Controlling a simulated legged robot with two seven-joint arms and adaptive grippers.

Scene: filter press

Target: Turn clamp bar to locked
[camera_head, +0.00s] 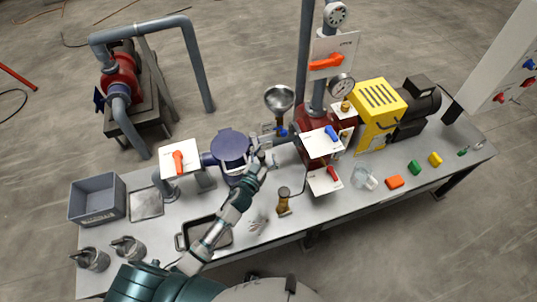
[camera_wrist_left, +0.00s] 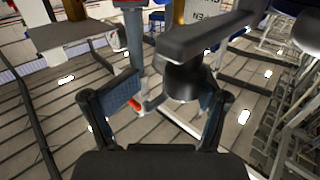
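A lidded dark blue vessel (camera_head: 231,144) stands on the bench in the head view. My left gripper (camera_head: 262,154) is just to the right of its lid. In the left wrist view, a dark grey bar (camera_wrist_left: 215,35) with a thick round knob (camera_wrist_left: 184,80) at its end reaches in from above; it looks like the clamp bar. My left gripper's two fingers (camera_wrist_left: 168,92) are spread apart, with the knob ahead of and partly between them. Contact cannot be told. In the head view the clamp bar is too small and covered to make out. My right gripper is not in view.
A red body with valve panels (camera_head: 321,142) and a yellow machine (camera_head: 379,112) stand right. A tray (camera_head: 222,238) lies below my left arm.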

